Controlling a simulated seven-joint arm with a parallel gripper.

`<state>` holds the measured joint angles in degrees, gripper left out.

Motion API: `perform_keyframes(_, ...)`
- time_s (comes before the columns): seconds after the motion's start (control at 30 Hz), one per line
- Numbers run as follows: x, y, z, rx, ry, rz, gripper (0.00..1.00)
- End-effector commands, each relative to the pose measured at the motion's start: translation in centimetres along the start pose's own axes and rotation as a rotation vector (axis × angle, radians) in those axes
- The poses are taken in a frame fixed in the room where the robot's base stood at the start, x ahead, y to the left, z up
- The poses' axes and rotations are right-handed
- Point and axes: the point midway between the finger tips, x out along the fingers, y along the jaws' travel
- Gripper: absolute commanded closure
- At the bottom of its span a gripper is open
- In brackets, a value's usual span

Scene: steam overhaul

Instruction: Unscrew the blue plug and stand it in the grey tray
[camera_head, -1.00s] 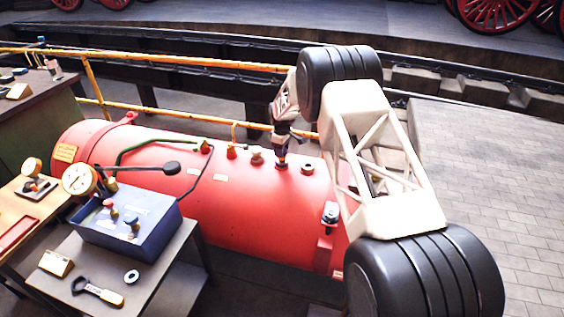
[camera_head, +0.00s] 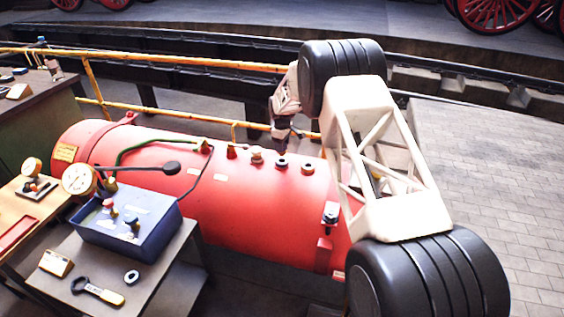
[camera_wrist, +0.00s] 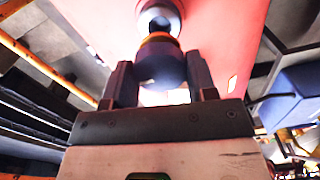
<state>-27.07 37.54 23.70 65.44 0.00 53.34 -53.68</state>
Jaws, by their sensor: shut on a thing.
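My gripper (camera_wrist: 160,72) is shut on the blue plug (camera_wrist: 160,58), a round blue head with an orange-brown ring at its far end. In the head view my gripper (camera_head: 283,137) is above the red boiler (camera_head: 245,205), and the plug is too small to make out clearly. An open port (camera_head: 281,163) with a pale collar and dark centre is below the gripper. It also shows beyond the plug in the wrist view (camera_wrist: 158,19). The plug appears clear of the port. I cannot make out a grey tray.
Other fittings stand along the boiler top, among them a brass one (camera_head: 257,157) and a second dark-centred port (camera_head: 308,168). A yellow railing (camera_head: 180,60) runs behind. A blue box (camera_head: 130,222), a spanner (camera_head: 97,291) and a ring (camera_head: 132,277) are on the front bench.

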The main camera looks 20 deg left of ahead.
Motion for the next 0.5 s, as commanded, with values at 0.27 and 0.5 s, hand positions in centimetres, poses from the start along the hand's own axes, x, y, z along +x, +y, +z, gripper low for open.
perform_keyframes(0.27, -1.3, 0.0, 0.0, 0.0, 0.001, 0.001, 0.81)
perform_keyframes(0.5, -1.4, 0.0, 0.0, 0.0, 0.0, 0.0, 0.81)
